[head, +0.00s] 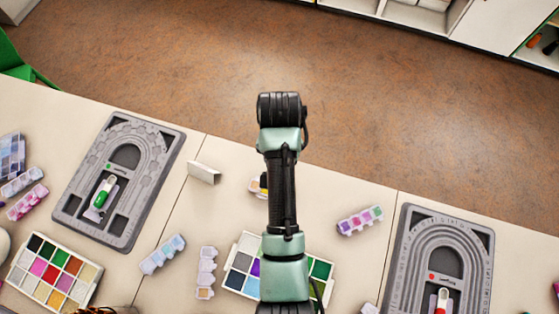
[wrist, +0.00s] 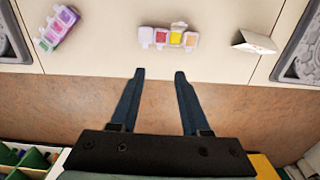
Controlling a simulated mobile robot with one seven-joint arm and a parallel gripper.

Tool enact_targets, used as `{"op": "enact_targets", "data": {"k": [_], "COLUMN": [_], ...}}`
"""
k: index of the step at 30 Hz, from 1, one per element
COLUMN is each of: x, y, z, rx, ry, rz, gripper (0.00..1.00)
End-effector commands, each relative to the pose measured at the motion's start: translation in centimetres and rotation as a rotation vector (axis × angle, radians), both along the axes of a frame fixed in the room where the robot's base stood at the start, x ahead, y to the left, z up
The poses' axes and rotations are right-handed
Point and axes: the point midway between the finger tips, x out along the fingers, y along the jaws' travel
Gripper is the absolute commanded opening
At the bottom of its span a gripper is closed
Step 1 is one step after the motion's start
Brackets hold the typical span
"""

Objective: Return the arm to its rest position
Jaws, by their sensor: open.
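My arm reaches up the middle of the head view, out over the table and past its far edge. My gripper itself does not show in the head view. In the wrist view my gripper (wrist: 160,75) has its two dark blue fingers apart, with nothing between them. The fingertips are near the edge of the white table (wrist: 105,50), with brown floor showing around the fingers. A bead box with red and yellow compartments (wrist: 175,38) lies on the table beyond the fingertips, apart from them.
Grey bead boards stand at left (head: 76,205) and right (head: 403,275). Paint-like colour trays (head: 22,277) and (head: 236,284), small bead boxes (head: 360,220) and a folded white card (head: 204,173) lie on the table. A green chair (head: 15,62) is at far left. The floor (head: 400,120) is clear.

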Motion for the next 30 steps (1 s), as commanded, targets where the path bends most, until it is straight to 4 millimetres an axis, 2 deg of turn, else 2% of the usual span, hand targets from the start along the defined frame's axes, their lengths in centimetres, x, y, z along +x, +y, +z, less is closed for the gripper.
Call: {"op": "enact_targets", "data": {"k": [16, 20, 23, 26, 27, 29, 30], "x": [0.0, 2.2, 6.1, 10.6, 12.2, 14.1, 15.1], "y": [0.0, 0.0, 0.0, 0.1, 0.2, 0.2, 0.3], "z": [0.0, 1.6, 5.3, 11.2, 13.9, 18.2, 21.1], "rx": [0.0, 0.0, -0.004, -0.016, -0.024, -0.037, -0.048], "ry": [-0.001, -0.094, -0.275, -0.519, -0.618, -0.767, -0.862], "rz": [0.0, 0.014, 0.042, 0.079, 0.094, 0.114, 0.128], "gripper": [0.46, 0.46, 0.46, 0.46, 0.46, 0.46, 0.46]}}
